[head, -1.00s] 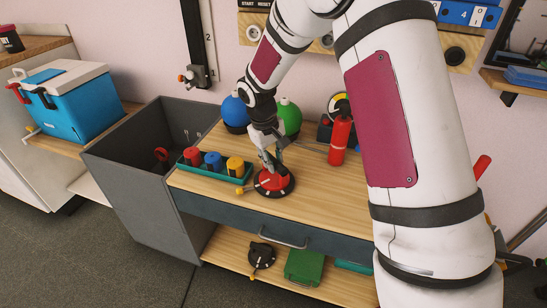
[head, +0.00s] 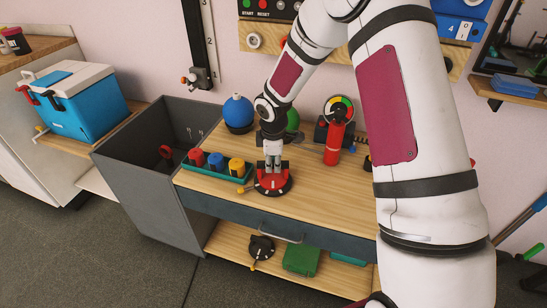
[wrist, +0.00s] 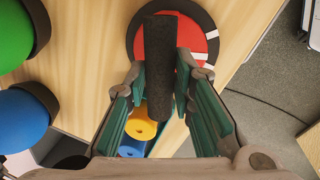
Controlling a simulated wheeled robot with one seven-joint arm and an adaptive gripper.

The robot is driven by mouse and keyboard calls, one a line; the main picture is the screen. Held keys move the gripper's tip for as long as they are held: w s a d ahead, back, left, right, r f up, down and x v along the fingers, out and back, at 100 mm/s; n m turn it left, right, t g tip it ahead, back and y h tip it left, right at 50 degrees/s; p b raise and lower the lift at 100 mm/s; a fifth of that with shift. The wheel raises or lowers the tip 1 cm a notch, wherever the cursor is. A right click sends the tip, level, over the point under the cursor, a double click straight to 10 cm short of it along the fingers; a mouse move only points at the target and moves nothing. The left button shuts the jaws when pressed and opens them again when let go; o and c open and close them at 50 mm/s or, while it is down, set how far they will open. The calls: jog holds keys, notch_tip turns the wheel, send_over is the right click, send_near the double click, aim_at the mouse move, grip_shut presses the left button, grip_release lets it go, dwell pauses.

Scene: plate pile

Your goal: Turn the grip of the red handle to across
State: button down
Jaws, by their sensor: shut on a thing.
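The red handle (head: 272,181) sits on the table as a round red disc on a black base. In the wrist view, its red face (wrist: 199,42) has white marks on the right side. Its dark bar-shaped grip (wrist: 160,55) stands up across the face and runs roughly up and down in that picture. My gripper (head: 272,164) points down on the handle from above. In the wrist view, the fingers are on either side of the grip, shut on it. The fingers hide part of the disc.
A teal tray (head: 243,179) with red, blue and yellow pieces stands close left of the handle. Blue (head: 238,110) and green (head: 292,119) round objects and a red cylinder with a gauge (head: 335,142) stand behind. A grey bin (head: 137,190) is left. Table front right is clear.

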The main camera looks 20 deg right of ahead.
aim_at(277, 182)
jog(key=n+p, duration=0.3)
jog(key=n, duration=0.1)
jog(key=shift+d+n+y, duration=0.1)
jog(key=shift+n+y, duration=0.3)
dwell(0.4)
jog(key=c, duration=1.4)
grip_release()
jog(key=shift+o, duration=0.2)
notch_tip(277, 182, up, 12)
jog(key=s, duration=0.2)
jog(key=shift+s+d+f, duration=0.15)
